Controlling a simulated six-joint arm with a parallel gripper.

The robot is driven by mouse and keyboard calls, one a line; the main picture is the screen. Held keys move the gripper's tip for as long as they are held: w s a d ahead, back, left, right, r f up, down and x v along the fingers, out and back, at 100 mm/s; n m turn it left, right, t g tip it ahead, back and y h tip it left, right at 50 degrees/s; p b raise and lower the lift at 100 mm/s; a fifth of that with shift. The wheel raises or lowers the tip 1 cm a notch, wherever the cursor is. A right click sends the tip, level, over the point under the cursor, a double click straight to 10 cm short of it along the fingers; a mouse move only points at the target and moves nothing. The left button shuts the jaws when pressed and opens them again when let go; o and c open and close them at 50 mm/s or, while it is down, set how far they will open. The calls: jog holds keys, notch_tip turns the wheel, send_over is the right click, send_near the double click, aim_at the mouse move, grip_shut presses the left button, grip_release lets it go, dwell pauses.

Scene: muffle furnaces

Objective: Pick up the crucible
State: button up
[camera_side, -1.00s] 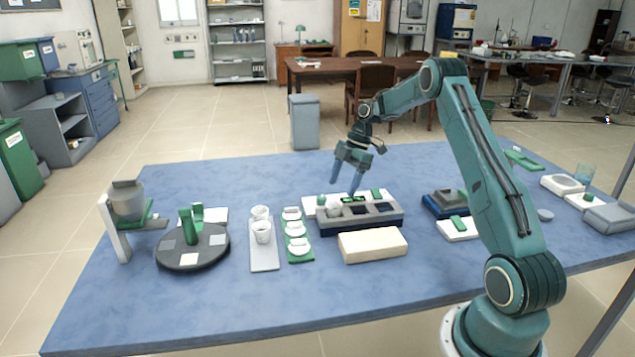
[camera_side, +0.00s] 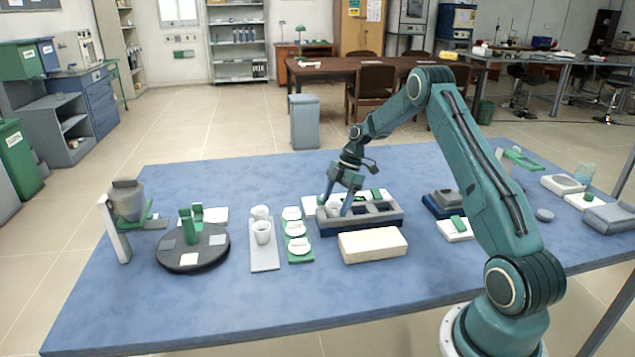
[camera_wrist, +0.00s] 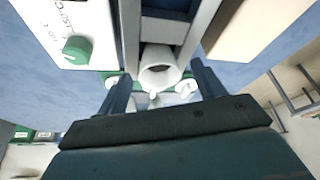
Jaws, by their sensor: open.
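A white crucible (camera_side: 332,208) stands in the left end compartment of a grey and dark-blue rack (camera_side: 362,226) in the side view. In the wrist view the crucible (camera_wrist: 160,66) shows its round rim and dark opening, in line with the gap between my fingers. My gripper (camera_side: 336,205) points down at that left end, its fingers apart on either side of the crucible. In the wrist view my gripper (camera_wrist: 160,88) is open, a finger at each side. The crucible is partly hidden by the fingers in the side view; I cannot tell whether they touch it.
A white panel with a green knob (camera_wrist: 78,48) is close behind the rack. A cream block (camera_side: 372,245) lies in front. Left are white cups on a tray (camera_side: 264,258), lids on a green tray (camera_side: 299,257) and a dark turntable (camera_side: 193,262).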

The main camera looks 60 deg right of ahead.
jog(key=shift+c, duration=0.4)
jog(key=c, duration=1)
jog(key=shift+r, duration=0.1)
notch_tip(320, 180, up, 10)
dwell(0.7)
jog(key=s+a+f, duration=0.1)
jog(key=s, duration=0.6)
jog(key=s+a+f, duration=0.1)
jog(key=s+a, duration=0.1)
jog(key=s, duration=0.5)
jog(key=shift+f, duration=0.3)
